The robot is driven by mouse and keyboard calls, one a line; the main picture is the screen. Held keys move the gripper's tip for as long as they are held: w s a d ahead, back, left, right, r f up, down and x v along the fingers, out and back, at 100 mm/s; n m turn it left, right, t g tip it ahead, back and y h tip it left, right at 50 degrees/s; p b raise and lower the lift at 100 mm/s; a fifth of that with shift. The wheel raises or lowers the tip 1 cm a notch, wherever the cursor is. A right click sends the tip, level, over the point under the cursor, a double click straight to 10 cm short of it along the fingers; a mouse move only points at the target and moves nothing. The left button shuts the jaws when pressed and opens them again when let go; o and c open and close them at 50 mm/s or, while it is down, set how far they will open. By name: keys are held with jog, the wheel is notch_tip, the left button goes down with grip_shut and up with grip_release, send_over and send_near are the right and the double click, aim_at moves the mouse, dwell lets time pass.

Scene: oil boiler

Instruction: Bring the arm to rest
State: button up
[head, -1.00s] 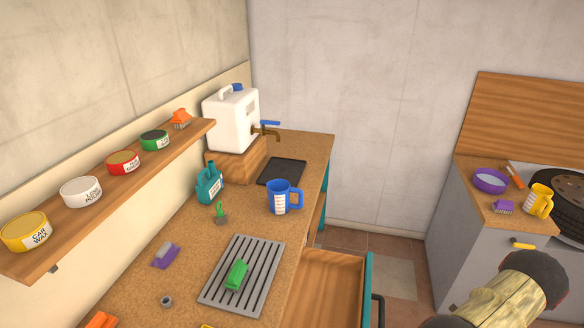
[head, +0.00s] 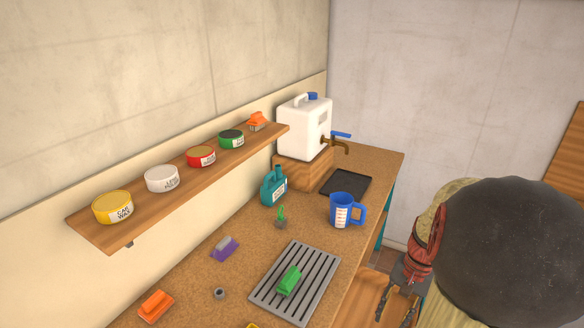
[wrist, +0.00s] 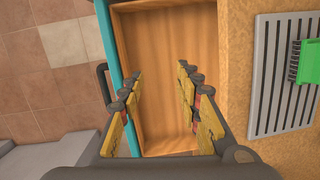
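My gripper (head: 398,300) hangs at the lower right of the head view, beside the workbench and over the open drawer, with its fingers pointing down. In the wrist view my gripper (wrist: 156,85) is open, its two yellow-padded fingers wide apart with nothing between them. The bare wooden inside of the open drawer (wrist: 165,45) lies below the fingers. My dark, rounded arm link covers much of the right side of the head view.
The workbench (head: 240,285) holds a grey drain grate (head: 318,262) with a green brush, a blue measuring jug (head: 342,210), a teal bottle (head: 273,187) and a white canister (head: 304,125). A shelf (head: 95,230) with several tins runs along the wall. Tiled floor (wrist: 55,65) shows left of the drawer.

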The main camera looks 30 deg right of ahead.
jog(key=w+a+r+n+t, duration=0.2)
jog(key=a+r+n, duration=0.2)
jog(key=a, duration=0.5)
jog(key=w+a+r+n+t+h, duration=0.1)
jog(key=a+r+n, duration=0.4)
jog(key=a, duration=0.5)
jog(key=w+a+r+n+t+h, duration=0.1)
jog(key=w+a+r+n+t, duration=0.1)
jog(key=a+r, duration=0.5)
jog(key=w+a+n, duration=0.1)
jog(key=a+n, duration=0.1)
jog(key=a, duration=0.1)
jog(key=shift+r+n+t, duration=0.3)
jog(key=shift+r, duration=0.05)
